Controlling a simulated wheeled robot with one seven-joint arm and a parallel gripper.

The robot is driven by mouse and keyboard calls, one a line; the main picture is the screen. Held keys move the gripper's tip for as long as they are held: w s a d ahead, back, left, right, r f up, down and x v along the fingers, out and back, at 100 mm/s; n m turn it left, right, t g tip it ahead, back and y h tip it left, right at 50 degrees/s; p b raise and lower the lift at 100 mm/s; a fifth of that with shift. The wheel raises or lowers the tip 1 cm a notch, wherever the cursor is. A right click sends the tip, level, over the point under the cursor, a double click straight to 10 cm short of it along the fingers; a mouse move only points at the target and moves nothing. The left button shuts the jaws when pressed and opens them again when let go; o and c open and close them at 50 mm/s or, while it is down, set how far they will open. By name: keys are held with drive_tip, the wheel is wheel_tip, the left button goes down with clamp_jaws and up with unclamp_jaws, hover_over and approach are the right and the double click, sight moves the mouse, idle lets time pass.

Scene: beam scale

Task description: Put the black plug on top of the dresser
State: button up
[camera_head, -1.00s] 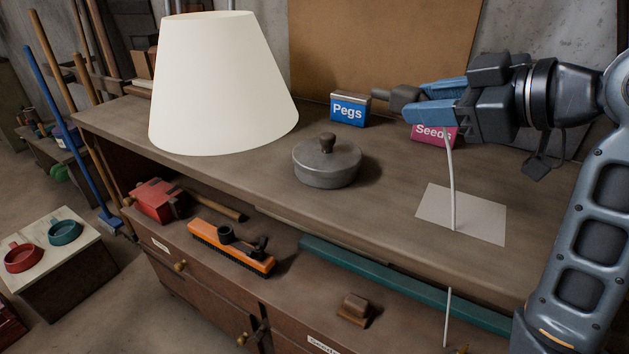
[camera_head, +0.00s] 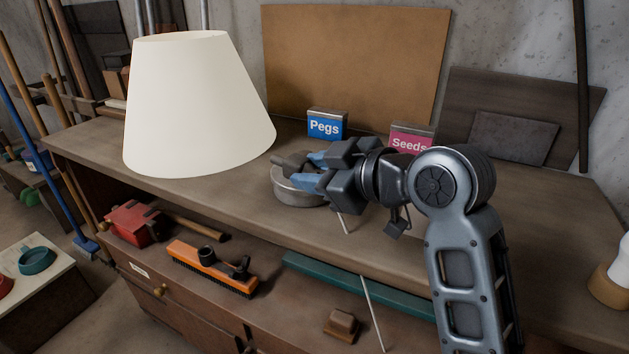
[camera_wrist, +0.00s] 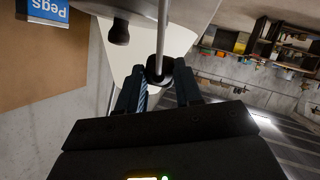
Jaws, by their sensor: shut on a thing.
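The black plug (camera_head: 293,163) is between the fingers of my gripper (camera_head: 314,170), which is shut on it. In the head view the plug is held above the dresser top (camera_head: 510,225), in front of the round lidded pot (camera_head: 296,192), and it partly covers the pot. In the wrist view the plug (camera_wrist: 158,72) sits between the fingertips, with a pale cord (camera_wrist: 162,30) running from it. In the head view the cord (camera_head: 345,224) shows below my gripper, and another stretch shows lower, in front of the shelf. I cannot tell whether the plug touches anything below it.
A large white lampshade (camera_head: 195,105) stands at the left of the top. The blue Pegs box (camera_head: 326,126) and pink Seeds box (camera_head: 410,142) stand behind my gripper. An orange brush (camera_head: 212,268) and red box (camera_head: 134,222) lie on the lower level.

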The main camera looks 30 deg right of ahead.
drive_tip(key=shift+f, duration=1)
drive_tip(key=shift+f, duration=0.1)
drive_tip(key=shift+f, duration=0.4)
drive_tip(key=shift+f+b, duration=0.15)
drive_tip(key=shift+b, duration=0.25)
drive_tip(key=o, duration=1)
